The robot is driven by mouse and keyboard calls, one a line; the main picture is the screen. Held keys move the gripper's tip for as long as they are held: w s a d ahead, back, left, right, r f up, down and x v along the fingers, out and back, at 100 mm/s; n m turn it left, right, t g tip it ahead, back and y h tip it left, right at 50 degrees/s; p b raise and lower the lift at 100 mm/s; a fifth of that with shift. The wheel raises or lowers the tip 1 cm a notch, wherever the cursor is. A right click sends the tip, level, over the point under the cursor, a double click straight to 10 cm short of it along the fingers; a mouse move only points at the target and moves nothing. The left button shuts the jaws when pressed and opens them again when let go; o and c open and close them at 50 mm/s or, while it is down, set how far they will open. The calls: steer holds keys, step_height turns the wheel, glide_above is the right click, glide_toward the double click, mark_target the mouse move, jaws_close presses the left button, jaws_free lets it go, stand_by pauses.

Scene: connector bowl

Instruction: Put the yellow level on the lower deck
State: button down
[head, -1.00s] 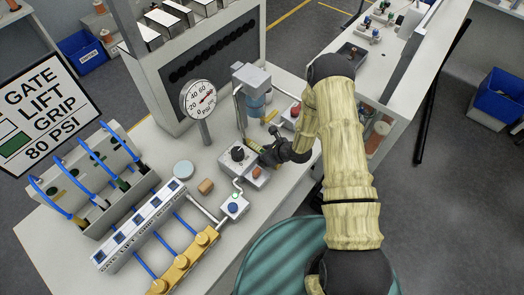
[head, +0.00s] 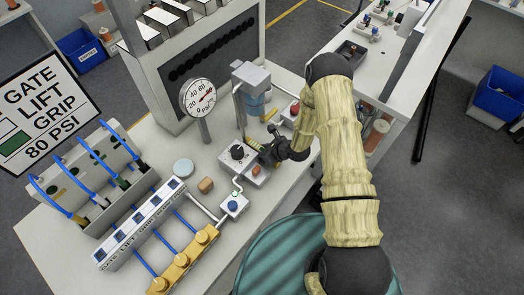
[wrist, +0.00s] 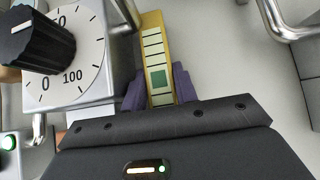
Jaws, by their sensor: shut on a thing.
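The yellow level (wrist: 153,50) is a narrow yellow bar with a row of cream cells and one green cell. In the wrist view it stands out beyond the two purple fingers of my gripper (wrist: 158,92), which are shut on its near end. In the head view my gripper (head: 265,153) is low over the white bench, beside the grey box with the black knob. The level (head: 253,143) shows there as a small yellow strip at the fingertips. I cannot tell whether it touches the bench. I cannot tell which surface is the lower deck.
The knob box (head: 238,157) is close to the left of my gripper, with its black knob (wrist: 35,45) and dial large in the wrist view. A pressure gauge (head: 198,98) stands behind. A clear-cup filter unit (head: 252,88) and a metal pipe are close by.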

steer(key=shift+r, duration=0.1)
steer(key=shift+r+b, duration=1.8)
steer(key=shift+r, duration=3.15)
steer(key=shift+d, duration=0.1)
steer(key=shift+s+d+f+b, duration=0.1)
steer(key=shift+d+f+b, duration=0.05)
steer(key=shift+d+b, duration=0.2)
steer(key=s+d+r+m+t+h, duration=0.1)
steer(key=d+r+m+h, duration=0.1)
steer(key=d, duration=0.8)
steer(key=s+d+r+m+t+h, duration=0.2)
steer(key=d+r+m, duration=0.3)
steer(key=d, duration=0.6)
steer(key=shift+s+d+r, duration=0.3)
steer(key=shift+r, duration=0.5)
steer(key=shift+w+d, duration=0.1)
